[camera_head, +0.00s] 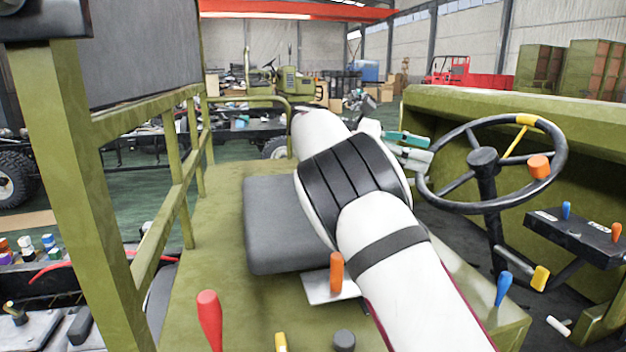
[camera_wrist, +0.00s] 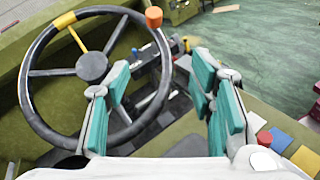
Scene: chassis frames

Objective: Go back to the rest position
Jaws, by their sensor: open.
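My gripper (camera_wrist: 162,105) is open and empty in the wrist view, with teal pads on both fingers spread well apart. The black steering wheel (camera_wrist: 92,67) stands beyond the left finger, which overlaps part of its rim. In the head view my white arm reaches from the lower right across the seat, and my gripper (camera_head: 418,147) shows just left of the steering wheel (camera_head: 483,158). The wheel has a yellow band and an orange knob (camera_head: 539,167). I cannot tell from the head view whether a finger touches the wheel rim.
A grey seat (camera_head: 270,225) lies under my arm. A red lever (camera_head: 209,318), an orange lever (camera_head: 337,273) and a blue lever (camera_head: 503,289) stand near it. A green railing (camera_head: 170,180) runs along the left. A black control panel (camera_head: 580,236) is at the right.

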